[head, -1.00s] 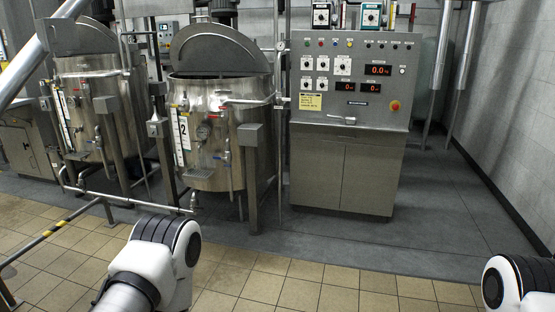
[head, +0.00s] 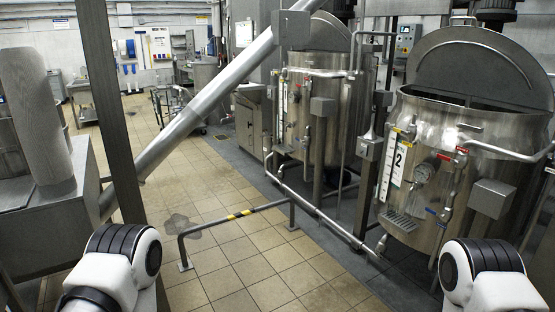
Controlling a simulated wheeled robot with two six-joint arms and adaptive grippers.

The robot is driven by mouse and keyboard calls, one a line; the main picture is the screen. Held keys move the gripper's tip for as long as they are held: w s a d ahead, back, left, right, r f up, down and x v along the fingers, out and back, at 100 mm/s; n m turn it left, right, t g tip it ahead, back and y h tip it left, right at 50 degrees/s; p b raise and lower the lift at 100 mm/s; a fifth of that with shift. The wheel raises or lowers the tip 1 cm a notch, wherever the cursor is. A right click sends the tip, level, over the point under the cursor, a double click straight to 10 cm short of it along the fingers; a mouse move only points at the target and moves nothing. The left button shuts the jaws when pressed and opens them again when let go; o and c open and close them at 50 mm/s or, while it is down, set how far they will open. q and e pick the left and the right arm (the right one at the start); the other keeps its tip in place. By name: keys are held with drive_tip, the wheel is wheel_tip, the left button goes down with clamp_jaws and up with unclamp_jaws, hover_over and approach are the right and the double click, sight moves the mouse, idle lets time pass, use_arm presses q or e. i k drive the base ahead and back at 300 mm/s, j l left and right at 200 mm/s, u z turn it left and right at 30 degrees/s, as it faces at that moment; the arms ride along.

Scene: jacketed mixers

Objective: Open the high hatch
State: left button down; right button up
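No part that I can surely call the high hatch shows in the head view. A jacketed steel mixer (head: 432,121) marked 2 stands at the right, with its half-round lid (head: 480,62) raised at the back of its rim. A second steel mixer (head: 328,112) stands behind it to the left, with a similar raised lid (head: 330,32). White-and-black links of both my arms show at the bottom left and bottom right. Neither gripper is in the picture, so their state is hidden.
A slanted steel tube (head: 200,110) rises from a hopper unit (head: 50,218) at the left, beside a dark upright post (head: 108,100). Tiled floor (head: 205,175) is open in the middle.

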sight(294, 29)
drive_tip(key=i+j+u, duration=0.15)
drive_tip(key=i+u, duration=0.2)
drive_tip(key=i, duration=0.3)
drive_tip(key=i+u, duration=0.35)
drive_tip(key=i, duration=0.3)
drive_tip(key=i+z, duration=0.35)
drive_tip(key=i+j+z, duration=0.35)
drive_tip(key=i, duration=0.15)
drive_tip(key=i+j+z, duration=0.15)
drive_tip(key=i+z, duration=0.15)
drive_tip(key=i, duration=0.1)
